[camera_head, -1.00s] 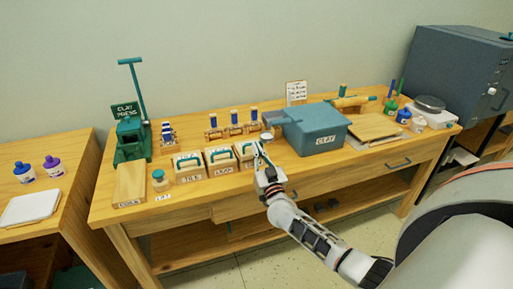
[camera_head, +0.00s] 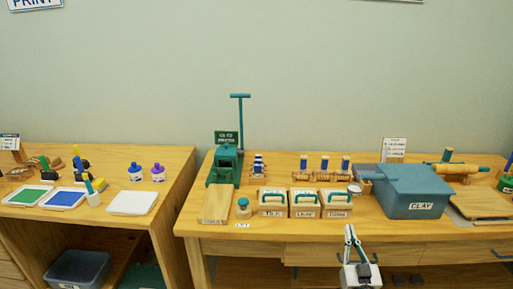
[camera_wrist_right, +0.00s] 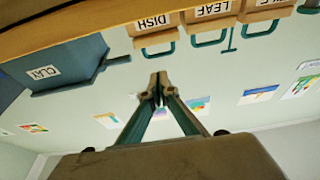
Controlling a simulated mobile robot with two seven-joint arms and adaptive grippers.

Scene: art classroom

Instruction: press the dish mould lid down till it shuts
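The dish mould (camera_head: 336,205) is a pale wooden box with a teal handle, rightmost of three similar moulds on the table. It also shows upside down in the right wrist view (camera_wrist_right: 155,22), labelled DISH. Its lid lies on top; I cannot tell whether a small gap is left. My right gripper (camera_head: 350,229) is in front of the table's front edge, just to the right of the dish mould and apart from it. Its fingertips meet in the right wrist view (camera_wrist_right: 158,80), with nothing between them. My left gripper is not in view.
The leaf mould (camera_head: 304,205) and tile mould (camera_head: 272,204) stand left of the dish mould. A blue-grey clay bin (camera_head: 415,190) stands close on its right, with a small round tin (camera_head: 354,190) between. A green clay press (camera_head: 226,165) stands further left.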

